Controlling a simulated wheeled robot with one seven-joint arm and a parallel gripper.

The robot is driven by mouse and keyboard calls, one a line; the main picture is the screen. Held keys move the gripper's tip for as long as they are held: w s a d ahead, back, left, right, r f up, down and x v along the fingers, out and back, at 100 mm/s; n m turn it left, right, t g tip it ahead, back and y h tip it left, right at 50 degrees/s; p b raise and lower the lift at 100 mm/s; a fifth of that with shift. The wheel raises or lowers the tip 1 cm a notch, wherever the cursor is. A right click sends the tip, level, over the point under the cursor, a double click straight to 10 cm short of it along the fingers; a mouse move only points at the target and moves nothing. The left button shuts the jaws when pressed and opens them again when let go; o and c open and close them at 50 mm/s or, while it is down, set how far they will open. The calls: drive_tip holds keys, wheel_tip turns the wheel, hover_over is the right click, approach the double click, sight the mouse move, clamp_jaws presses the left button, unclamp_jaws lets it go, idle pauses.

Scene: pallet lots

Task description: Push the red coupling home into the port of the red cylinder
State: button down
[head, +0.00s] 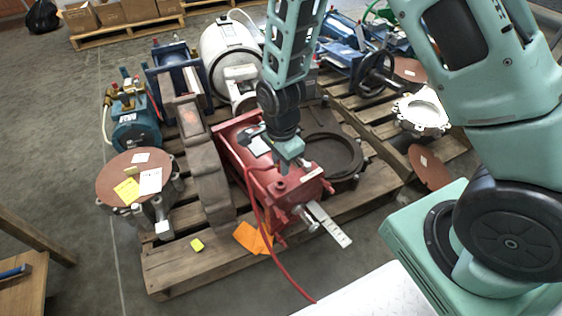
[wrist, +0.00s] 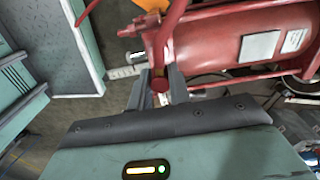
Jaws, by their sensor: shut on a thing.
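The red cylinder (head: 290,184) lies in its red frame on the pallet. It fills the upper right of the wrist view (wrist: 225,45). My gripper (head: 284,166) is above the near part of the cylinder. In the wrist view my gripper's two grey fingers (wrist: 160,90) are shut on the red coupling (wrist: 160,83), of which a small dark red end shows. A red hose (head: 262,220) loops by the gripper and runs down off the pallet. The port is hidden behind the fingers and coupling, so I cannot tell how far the coupling is in.
The wooden pallet (head: 205,260) also bears a grey cast part (head: 205,165) and a dark ring (head: 335,155) close beside the cylinder. An orange cloth (head: 252,238) and a metal strip (head: 328,225) lie at the front. Bare floor is free at left.

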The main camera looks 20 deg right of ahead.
sight(280, 186)
drive_tip(key=shift+f+b, duration=1.8)
drive_tip(key=shift+f, duration=0.4)
drive_tip(key=shift+a+r+p, duration=0.1)
drive_tip(key=shift+p, duration=0.9)
drive_tip(key=shift+f+b, duration=0.3)
drive_tip(key=shift+f, duration=0.3)
idle(0.6)
drive_tip(key=c, duration=1.2)
unclamp_jaws()
wheel_tip(280, 186, up, 17)
drive_tip(key=p, duration=0.7)
drive_tip(key=shift+r, duration=0.2)
